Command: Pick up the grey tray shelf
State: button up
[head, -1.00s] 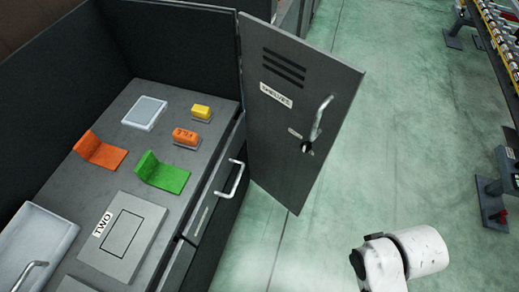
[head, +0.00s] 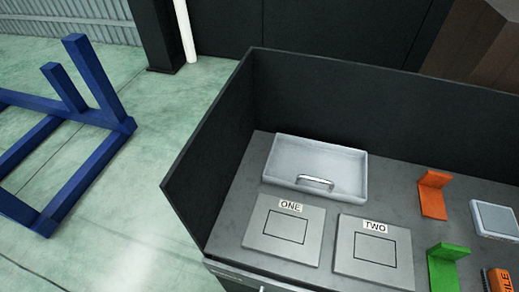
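A light grey tray (head: 325,158) with raised walls and a metal bar handle lies on the dark worktop (head: 405,205), near its back left corner. It looks empty, and its handle is on the near side. I take it to be the grey tray shelf. My gripper is not in view, so its state and its distance from the tray are hidden.
Plates labelled ONE (head: 284,229) and TWO (head: 373,252) lie in front of the tray. An orange bracket (head: 433,196), a green bracket (head: 443,268), and a small pale tray (head: 493,220) are to the right. Dark walls (head: 345,95) enclose the back and left. A blue frame (head: 85,150) stands on the floor left.

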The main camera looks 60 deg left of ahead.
aim_at(328, 170)
jog(key=u, duration=1)
